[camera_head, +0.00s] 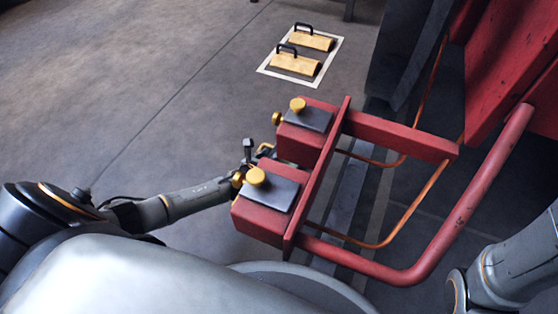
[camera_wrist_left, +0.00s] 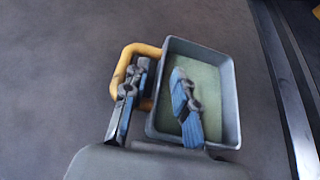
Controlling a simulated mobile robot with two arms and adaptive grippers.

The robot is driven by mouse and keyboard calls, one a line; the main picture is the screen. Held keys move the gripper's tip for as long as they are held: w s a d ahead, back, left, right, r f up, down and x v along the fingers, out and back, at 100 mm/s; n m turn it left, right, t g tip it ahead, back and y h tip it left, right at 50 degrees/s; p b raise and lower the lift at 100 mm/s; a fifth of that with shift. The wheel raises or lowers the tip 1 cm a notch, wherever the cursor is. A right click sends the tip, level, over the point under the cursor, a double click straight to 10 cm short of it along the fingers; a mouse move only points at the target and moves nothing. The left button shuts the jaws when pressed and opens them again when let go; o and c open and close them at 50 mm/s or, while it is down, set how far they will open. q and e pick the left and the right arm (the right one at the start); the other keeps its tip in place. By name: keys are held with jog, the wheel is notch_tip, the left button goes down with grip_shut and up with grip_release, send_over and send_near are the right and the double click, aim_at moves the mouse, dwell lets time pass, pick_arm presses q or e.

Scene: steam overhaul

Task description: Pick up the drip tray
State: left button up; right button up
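The drip tray (camera_wrist_left: 231,100) is a grey rectangular tray with a pale green inside and a yellow loop handle (camera_wrist_left: 118,72) on its left side. It fills the middle of the left wrist view. My left gripper (camera_wrist_left: 158,98) is open. One finger is over the handle side and the other over the tray's inside, with the near wall between them; I cannot tell whether they touch it. My right gripper is out of view.
Two red blocks (camera_head: 262,222) with dark tops and yellow knobs stand close around the left gripper, joined to a red beam and bent pipe (camera_head: 440,262). Copper pipes run behind. Two wooden blocks with black handles (camera_head: 296,65) lie on a white-framed floor mat. The floor at left is clear.

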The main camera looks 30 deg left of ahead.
pick_arm(q)
grip_shut()
